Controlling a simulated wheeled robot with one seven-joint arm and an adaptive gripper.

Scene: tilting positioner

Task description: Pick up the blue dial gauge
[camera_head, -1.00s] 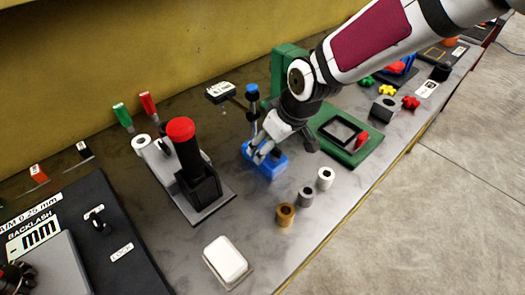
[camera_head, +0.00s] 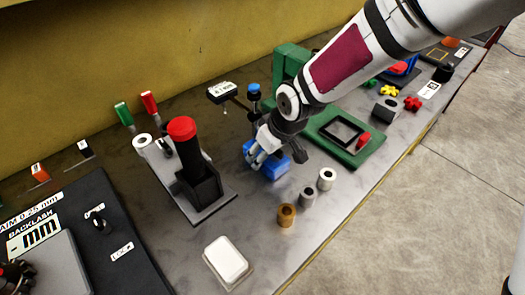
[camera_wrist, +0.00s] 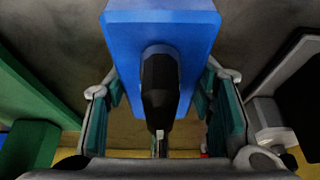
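The blue dial gauge has a blue block base (camera_head: 274,170), an upright post with a blue knob (camera_head: 253,89) and a side arm with a white-topped head (camera_head: 222,92). It stands upright on the bench. My gripper (camera_head: 262,153) is low at its base, partly hiding the block and post. In the wrist view, the blue block (camera_wrist: 160,22) fills the top centre, with a dark rounded part in front of it. My gripper's teal-padded fingers (camera_wrist: 164,115) are apart, one on each side; I see no clear contact.
A black cylinder with a red top (camera_head: 183,155) stands left of the gauge. A green frame (camera_head: 345,135) is behind right. Brown (camera_head: 286,215), grey (camera_head: 307,197) and white (camera_head: 326,179) rings stand in front. A white block (camera_head: 227,260) lies nearer, with clear bench around it.

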